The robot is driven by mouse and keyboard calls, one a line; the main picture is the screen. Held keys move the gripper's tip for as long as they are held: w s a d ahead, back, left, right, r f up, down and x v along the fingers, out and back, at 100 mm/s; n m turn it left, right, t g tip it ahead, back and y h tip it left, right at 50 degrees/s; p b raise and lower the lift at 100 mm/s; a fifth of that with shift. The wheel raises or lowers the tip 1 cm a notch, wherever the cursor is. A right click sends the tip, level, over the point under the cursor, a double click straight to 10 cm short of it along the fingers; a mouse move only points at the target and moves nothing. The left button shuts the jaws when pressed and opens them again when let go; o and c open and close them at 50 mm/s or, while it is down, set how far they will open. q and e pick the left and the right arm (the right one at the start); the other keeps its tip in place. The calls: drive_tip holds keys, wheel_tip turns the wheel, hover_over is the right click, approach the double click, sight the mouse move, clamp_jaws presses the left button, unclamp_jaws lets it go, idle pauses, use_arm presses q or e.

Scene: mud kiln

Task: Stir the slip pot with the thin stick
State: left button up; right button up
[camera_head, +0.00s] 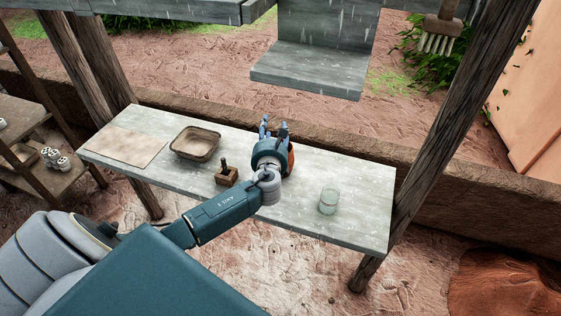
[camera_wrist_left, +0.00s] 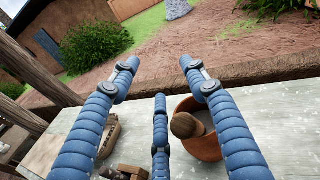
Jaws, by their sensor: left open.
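The terracotta slip pot (camera_wrist_left: 198,148) stands on the grey table, right of centre in the left wrist view. A round-ended wooden piece (camera_wrist_left: 186,125) sticks out over its rim; I cannot tell whether this is the thin stick. Part of the pot (camera_head: 291,160) shows orange behind my left gripper in the head view. My left gripper (camera_head: 273,128) reaches over the table beside the pot. Its blue fingers (camera_wrist_left: 160,72) are spread and empty in the left wrist view, one partly covering the pot. My right gripper is not in view.
On the table (camera_head: 360,180) are a shallow brown basket (camera_head: 196,143), a small wooden block with a dark upright piece (camera_head: 227,175), a glass jar (camera_head: 328,200) and a flat tan sheet (camera_head: 127,146). Wooden posts (camera_head: 440,120) stand at the table's ends. A brush (camera_head: 440,33) hangs top right.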

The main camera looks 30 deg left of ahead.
use_arm(q)
drive_tip(key=v, duration=1.2)
